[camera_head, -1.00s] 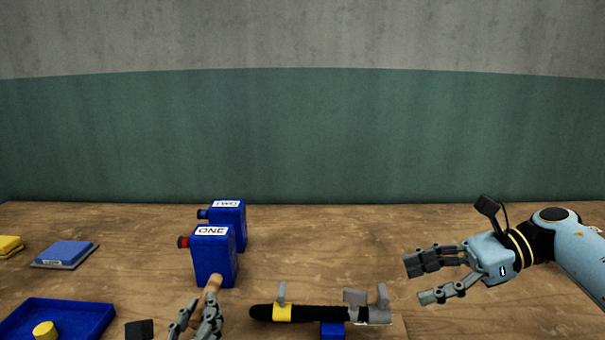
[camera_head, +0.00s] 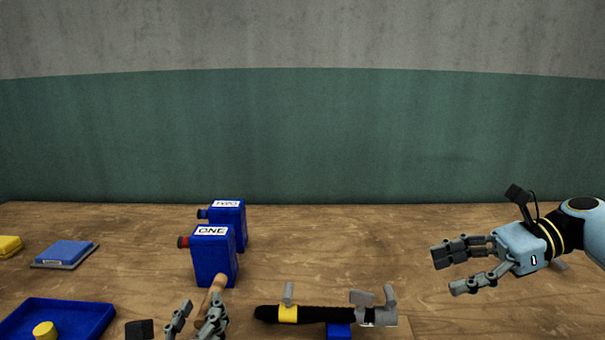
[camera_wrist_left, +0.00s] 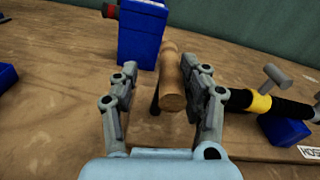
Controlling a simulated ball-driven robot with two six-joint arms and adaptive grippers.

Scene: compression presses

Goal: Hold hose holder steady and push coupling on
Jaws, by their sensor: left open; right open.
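The hose (camera_head: 320,314) is black with a yellow band (camera_head: 288,313) and lies across a blue holder (camera_head: 340,331) at the front of the table. A grey coupling with levers (camera_head: 388,304) is at its right end. In the left wrist view the yellow band (camera_wrist_left: 259,105) and blue holder (camera_wrist_left: 284,130) show at the right; the coupling end is out of view. My left gripper (camera_head: 196,318) is open, its fingers on either side of a wooden cylinder (camera_wrist_left: 171,85); contact is unclear. My right gripper (camera_head: 455,270) is open and empty, up and right of the coupling.
Blue boxes marked ONE (camera_head: 212,262) and TWO (camera_head: 229,225) stand behind my left gripper. A blue tray (camera_head: 85,308) with a yellow piece (camera_head: 45,330) and a black block (camera_head: 139,328) lie at left front. The table's middle back is clear.

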